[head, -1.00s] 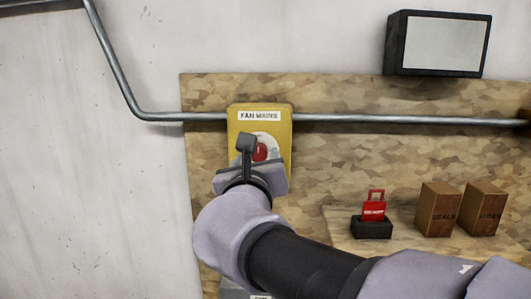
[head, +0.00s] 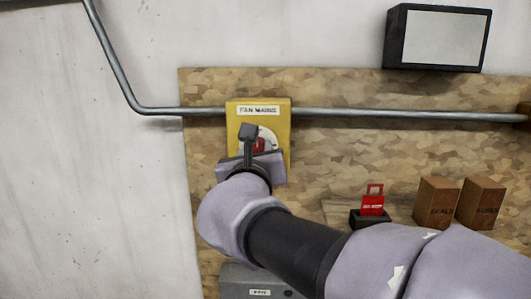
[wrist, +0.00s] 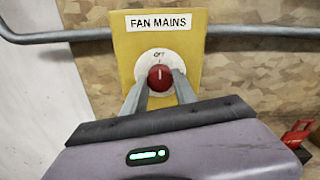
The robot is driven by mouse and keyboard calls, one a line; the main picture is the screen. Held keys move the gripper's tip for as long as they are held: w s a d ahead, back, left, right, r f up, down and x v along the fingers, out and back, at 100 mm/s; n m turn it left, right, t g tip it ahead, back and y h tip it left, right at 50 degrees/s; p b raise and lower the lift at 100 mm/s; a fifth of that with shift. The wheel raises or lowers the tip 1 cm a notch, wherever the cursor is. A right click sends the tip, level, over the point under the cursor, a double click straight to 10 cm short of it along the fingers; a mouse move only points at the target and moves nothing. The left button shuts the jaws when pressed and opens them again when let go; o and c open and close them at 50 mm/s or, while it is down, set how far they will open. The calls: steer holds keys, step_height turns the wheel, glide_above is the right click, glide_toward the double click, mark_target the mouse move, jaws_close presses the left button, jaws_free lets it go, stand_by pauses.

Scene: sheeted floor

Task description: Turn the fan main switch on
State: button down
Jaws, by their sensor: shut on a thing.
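The yellow fan mains box (head: 281,132), labelled FAN MAINS, is on the wall board; it fills the upper middle of the wrist view (wrist: 200,50). Its round red knob (wrist: 160,73) sits on a white dial (wrist: 146,59). The white mark on the knob points up to lettering that seems to read OFF. My gripper (wrist: 159,82) has one finger on each side of the knob and is shut on it. In the head view the knob (head: 258,145) is partly hidden behind my gripper.
A grey conduit (head: 400,115) runs across the board behind the yellow box. A red tag-like item (head: 372,204) in a black holder and two brown boxes (head: 437,203) stand on a shelf to the right. A grey box (head: 240,280) is below.

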steer(key=shift+f, duration=0.1)
steer(key=m+b, duration=1.4)
steer(key=shift+m+b, duration=1.4)
steer(key=shift+m, duration=0.4)
steer(key=c, duration=1)
jaws_free()
